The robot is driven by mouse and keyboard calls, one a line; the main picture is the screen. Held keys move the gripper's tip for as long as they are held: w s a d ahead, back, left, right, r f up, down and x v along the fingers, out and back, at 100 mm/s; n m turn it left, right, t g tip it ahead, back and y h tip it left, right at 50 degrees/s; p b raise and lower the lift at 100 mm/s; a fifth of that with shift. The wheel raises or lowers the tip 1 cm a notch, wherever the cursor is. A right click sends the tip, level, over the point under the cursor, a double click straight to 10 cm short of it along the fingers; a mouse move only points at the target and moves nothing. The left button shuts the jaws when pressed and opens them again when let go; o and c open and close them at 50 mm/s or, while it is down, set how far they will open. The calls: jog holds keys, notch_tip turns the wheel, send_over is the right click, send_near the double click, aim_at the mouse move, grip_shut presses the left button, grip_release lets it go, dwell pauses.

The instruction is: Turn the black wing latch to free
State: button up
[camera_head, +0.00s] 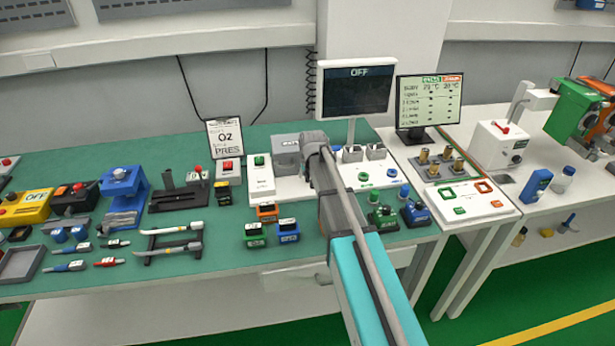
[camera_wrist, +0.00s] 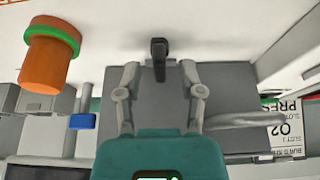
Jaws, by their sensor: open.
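The black wing latch (camera_wrist: 159,48) shows in the wrist view at the edge of a grey box (camera_wrist: 165,90), near a pale surface. My gripper (camera_wrist: 160,68) is open, with one finger on each side of the latch and a visible gap to it on both sides. I cannot tell whether the fingers reach its depth. In the head view, the grey box (camera_head: 286,147) stands at the back of the green bench. My arm's end (camera_head: 314,142) is in front of its right side and hides the latch and fingertips.
An orange cylinder with a green ring (camera_wrist: 48,52) is at upper left in the wrist view. In the head view, a white box with a green button (camera_head: 260,178) stands left of my arm. A dark OFF screen (camera_head: 355,92) stands behind, and green and blue pieces (camera_head: 384,216) sit right.

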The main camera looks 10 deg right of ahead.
dwell(0.3)
grip_shut()
